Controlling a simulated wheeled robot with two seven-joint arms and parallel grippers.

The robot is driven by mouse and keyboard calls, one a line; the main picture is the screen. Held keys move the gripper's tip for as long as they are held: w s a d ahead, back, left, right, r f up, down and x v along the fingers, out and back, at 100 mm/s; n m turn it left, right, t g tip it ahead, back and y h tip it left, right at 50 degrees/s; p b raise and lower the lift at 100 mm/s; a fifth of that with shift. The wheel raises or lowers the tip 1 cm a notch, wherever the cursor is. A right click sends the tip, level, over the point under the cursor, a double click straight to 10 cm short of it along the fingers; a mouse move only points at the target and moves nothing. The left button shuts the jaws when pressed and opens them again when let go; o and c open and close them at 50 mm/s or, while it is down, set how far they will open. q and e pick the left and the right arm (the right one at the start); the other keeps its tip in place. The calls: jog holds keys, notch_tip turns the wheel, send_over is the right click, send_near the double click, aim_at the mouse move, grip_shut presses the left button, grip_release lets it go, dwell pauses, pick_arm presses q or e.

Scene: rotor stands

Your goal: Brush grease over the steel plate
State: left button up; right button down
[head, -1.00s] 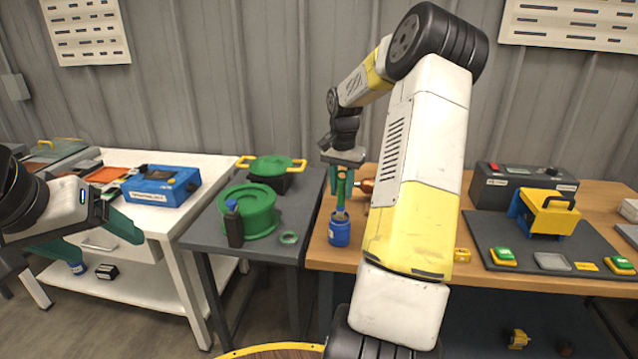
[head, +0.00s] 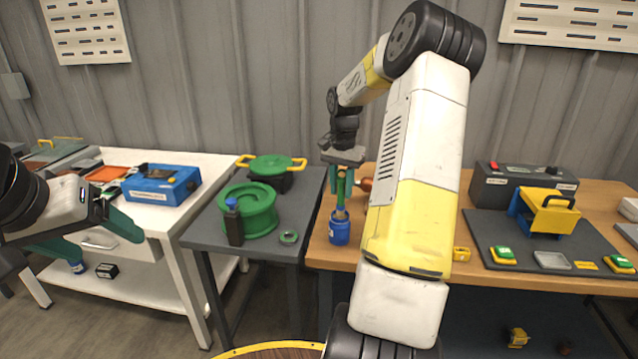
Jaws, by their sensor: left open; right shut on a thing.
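My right gripper (head: 341,184) has green fingers and points down over the wooden bench. It is shut on a brush (head: 341,208) that hangs upright, its lower end at the mouth of a blue grease pot (head: 339,231). Whether the bristles are inside the pot is too small to tell. A small grey plate (head: 552,261), which looks like the steel plate, lies on the dark mat at the right, between two green buttons. My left gripper (head: 108,247) is open and empty at the left, in front of the white table.
A green drum (head: 262,212), a dark bottle (head: 234,226) and a green ring (head: 288,237) stand on the grey table. A yellow block (head: 461,254) sits near the wooden bench's front edge. A yellow and blue device (head: 551,213) stands behind the plate. My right arm hides part of the bench.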

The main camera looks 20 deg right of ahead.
jog(key=shift+f, duration=0.1)
jog(key=shift+r, duration=3.55)
